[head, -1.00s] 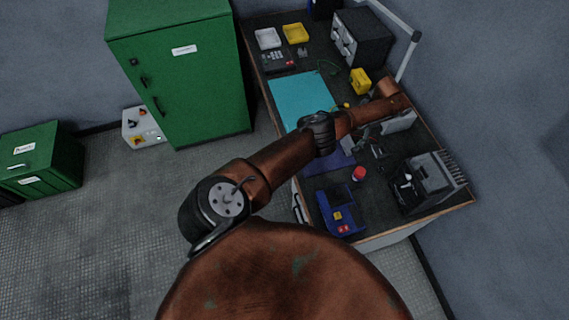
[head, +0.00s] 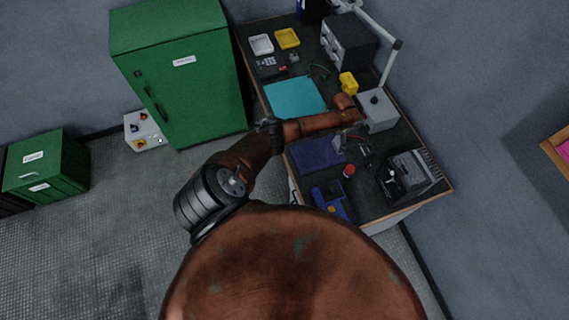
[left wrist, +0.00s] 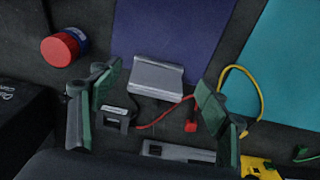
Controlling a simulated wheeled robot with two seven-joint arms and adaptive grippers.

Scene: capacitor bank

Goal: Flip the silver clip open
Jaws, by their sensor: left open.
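A silver channel-shaped piece, which looks like the silver clip (left wrist: 157,79), lies on the dark bench top at the edge of the purple mat (left wrist: 172,30) in the left wrist view. It appears closed, but I cannot make out a hinge. My left gripper (left wrist: 158,90) is open and empty, with one green-padded finger on either side of the clip in the picture. I cannot tell how far above it the fingers are. In the head view my left gripper (head: 352,138) is over the bench beside the purple mat (head: 316,153), and the clip is too small to make out clearly.
A small dark block (left wrist: 117,118) and a red-tipped lead (left wrist: 190,126) lie near the fingers. A grey box with a black knob (head: 378,112) stands behind the gripper.

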